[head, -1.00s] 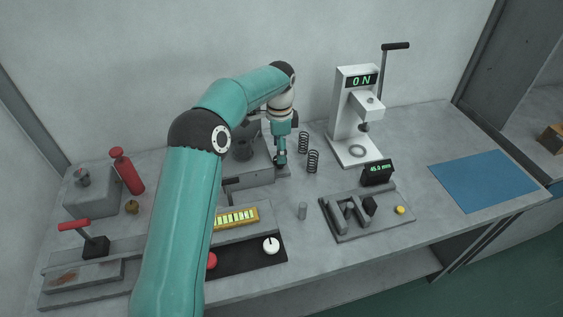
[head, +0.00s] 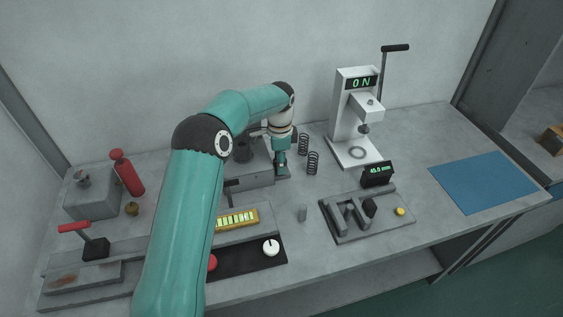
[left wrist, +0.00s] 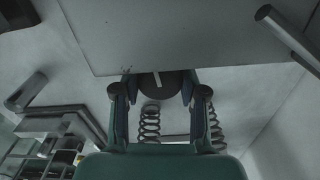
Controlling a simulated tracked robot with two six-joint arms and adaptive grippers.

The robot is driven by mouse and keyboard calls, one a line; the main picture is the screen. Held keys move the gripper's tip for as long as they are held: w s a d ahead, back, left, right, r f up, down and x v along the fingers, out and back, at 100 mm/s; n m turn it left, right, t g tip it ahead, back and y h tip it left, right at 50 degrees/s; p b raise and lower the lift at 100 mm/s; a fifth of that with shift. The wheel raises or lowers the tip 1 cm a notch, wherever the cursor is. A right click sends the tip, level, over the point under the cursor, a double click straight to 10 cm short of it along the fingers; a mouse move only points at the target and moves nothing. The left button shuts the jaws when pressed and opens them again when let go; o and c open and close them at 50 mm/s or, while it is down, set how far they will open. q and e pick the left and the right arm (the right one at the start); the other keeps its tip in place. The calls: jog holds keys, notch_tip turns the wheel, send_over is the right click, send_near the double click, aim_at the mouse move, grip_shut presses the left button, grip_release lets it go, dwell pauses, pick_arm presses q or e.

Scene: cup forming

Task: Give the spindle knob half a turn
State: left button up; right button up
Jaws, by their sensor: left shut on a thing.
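The spindle knob (left wrist: 172,86) is dark and round with a pale stripe across its face, in the left wrist view. My left gripper (left wrist: 160,90) has one finger on each side of it and is shut on it. In the head view my left gripper (head: 281,170) is at the right end of the grey machine (head: 250,181), and it hides the knob there. My right gripper is in neither view.
Two coil springs (head: 313,163) stand just right of the gripper. Behind them is a white press (head: 345,115) reading "0 N". A gauge fixture (head: 345,232) and a small grey cylinder (head: 302,212) lie in front. A blue mat (head: 480,182) is at right.

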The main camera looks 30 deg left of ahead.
pick_arm(q)
jog(key=shift+d, duration=0.35)
jog(key=shift+c, duration=0.6)
jog(key=shift+a, duration=0.25)
jog(key=shift+n, duration=0.4)
jog(key=shift+n, duration=2.6)
jog(key=shift+a, duration=0.1)
jog(key=o, duration=1.1)
jog(key=shift+o, duration=0.2)
